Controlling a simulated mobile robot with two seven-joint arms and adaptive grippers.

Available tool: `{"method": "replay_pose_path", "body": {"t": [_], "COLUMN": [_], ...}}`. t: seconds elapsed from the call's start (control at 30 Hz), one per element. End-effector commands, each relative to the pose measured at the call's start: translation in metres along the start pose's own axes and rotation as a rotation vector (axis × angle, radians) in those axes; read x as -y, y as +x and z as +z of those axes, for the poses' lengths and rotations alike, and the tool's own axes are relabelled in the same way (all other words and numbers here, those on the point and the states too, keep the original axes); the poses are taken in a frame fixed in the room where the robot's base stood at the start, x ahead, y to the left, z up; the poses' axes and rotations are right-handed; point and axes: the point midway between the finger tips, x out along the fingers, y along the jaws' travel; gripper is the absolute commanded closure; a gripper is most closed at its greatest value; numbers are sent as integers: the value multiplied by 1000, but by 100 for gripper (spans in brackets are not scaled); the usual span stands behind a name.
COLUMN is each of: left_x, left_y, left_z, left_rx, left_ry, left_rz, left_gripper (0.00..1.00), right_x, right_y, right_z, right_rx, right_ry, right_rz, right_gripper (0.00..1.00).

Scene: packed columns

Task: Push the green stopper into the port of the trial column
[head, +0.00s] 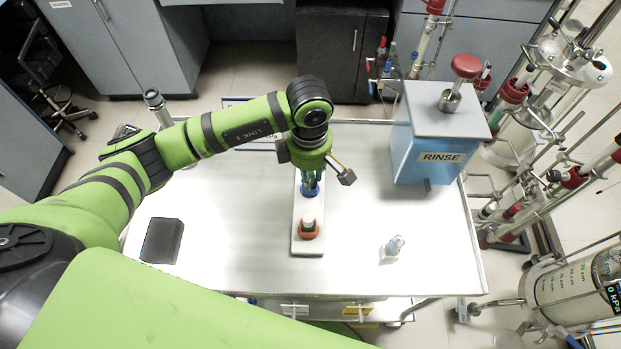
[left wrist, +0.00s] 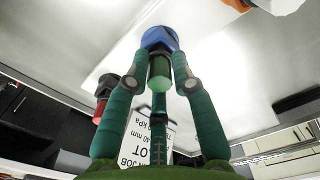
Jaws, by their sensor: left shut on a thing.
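My left gripper (head: 311,186) points down over a narrow white board (head: 299,244) on the table. In the left wrist view its green fingers (left wrist: 160,68) are closed around a green cylinder, which I take for the green stopper (left wrist: 159,82). A blue part (left wrist: 160,38) lies at the stopper's far end. In the head view this blue part (head: 311,194) shows just below the fingers, on the board; whether it is joined to the stopper I cannot tell. The gripper hides the stopper in the head view. I cannot tell which column is the trial column, and its port is not discernible.
A blue RINSE box (head: 425,150) stands right, a small clear bottle (head: 393,248) front right, a dark block (head: 162,240) left. Columns with clamps (head: 575,275) crowd the right side beyond the table.

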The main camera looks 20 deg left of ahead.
Motion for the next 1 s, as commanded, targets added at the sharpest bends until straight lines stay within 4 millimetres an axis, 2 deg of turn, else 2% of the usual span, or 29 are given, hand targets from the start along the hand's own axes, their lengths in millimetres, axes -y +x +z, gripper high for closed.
{"method": "replay_pose_path", "body": {"t": [0.77, 1.0], "left_x": [0, 0], "left_y": [-11, -22], "left_z": [0, 0], "left_rx": [-1, 0], "left_ry": [0, 0], "left_rz": [2, 1], "left_gripper": [100, 100], "right_x": [0, 0], "right_y": [-4, -9], "right_z": [2, 1], "right_rx": [3, 4], "right_ry": [0, 0], "right_rz": [0, 0], "right_gripper": [60, 60]}}
